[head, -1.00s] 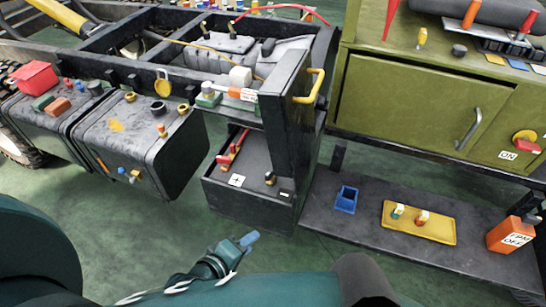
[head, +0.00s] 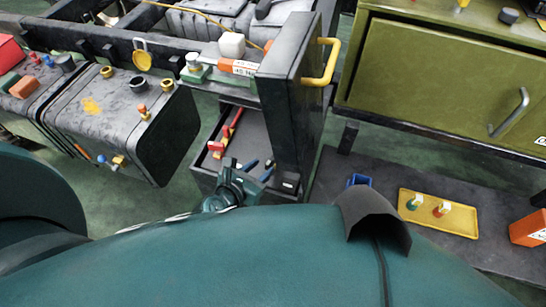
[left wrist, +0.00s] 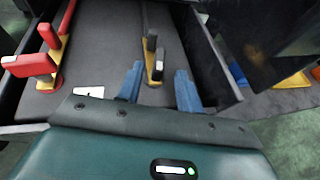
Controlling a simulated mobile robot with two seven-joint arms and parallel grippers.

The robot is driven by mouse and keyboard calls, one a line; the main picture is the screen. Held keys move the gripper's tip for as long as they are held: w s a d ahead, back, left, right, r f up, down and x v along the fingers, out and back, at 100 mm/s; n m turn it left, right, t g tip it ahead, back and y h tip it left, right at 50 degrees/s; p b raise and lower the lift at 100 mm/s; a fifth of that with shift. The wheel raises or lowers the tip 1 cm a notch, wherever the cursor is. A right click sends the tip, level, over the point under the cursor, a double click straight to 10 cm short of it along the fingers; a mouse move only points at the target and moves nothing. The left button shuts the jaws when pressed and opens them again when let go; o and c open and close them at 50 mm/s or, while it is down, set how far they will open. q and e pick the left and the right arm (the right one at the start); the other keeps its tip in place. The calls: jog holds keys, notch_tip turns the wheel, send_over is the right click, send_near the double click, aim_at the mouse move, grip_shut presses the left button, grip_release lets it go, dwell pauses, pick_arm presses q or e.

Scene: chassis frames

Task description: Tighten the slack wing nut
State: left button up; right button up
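I cannot tell which piece is the slack wing nut. My left gripper (head: 258,169) reaches down over the drawer. Its blue fingers are apart and empty in the left wrist view (left wrist: 158,89), one on either side of the black-winged fitting's near end. Contact is not visible. My right gripper is out of view.
A dark upright panel with a yellow handle (head: 330,62) stands right of the drawer. A green cabinet (head: 430,80) is at the right, above a low shelf with a yellow tray (head: 460,222) and a blue bin (head: 359,181). A dark tank (head: 150,115) is left.

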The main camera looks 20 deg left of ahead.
pick_arm(q)
jog(key=b+x, duration=0.1)
jog(key=x, duration=0.6)
jog(key=shift+w+f, duration=0.1)
jog(key=shift+w, duration=0.05)
jog(key=shift+c, duration=0.5)
grip_shut()
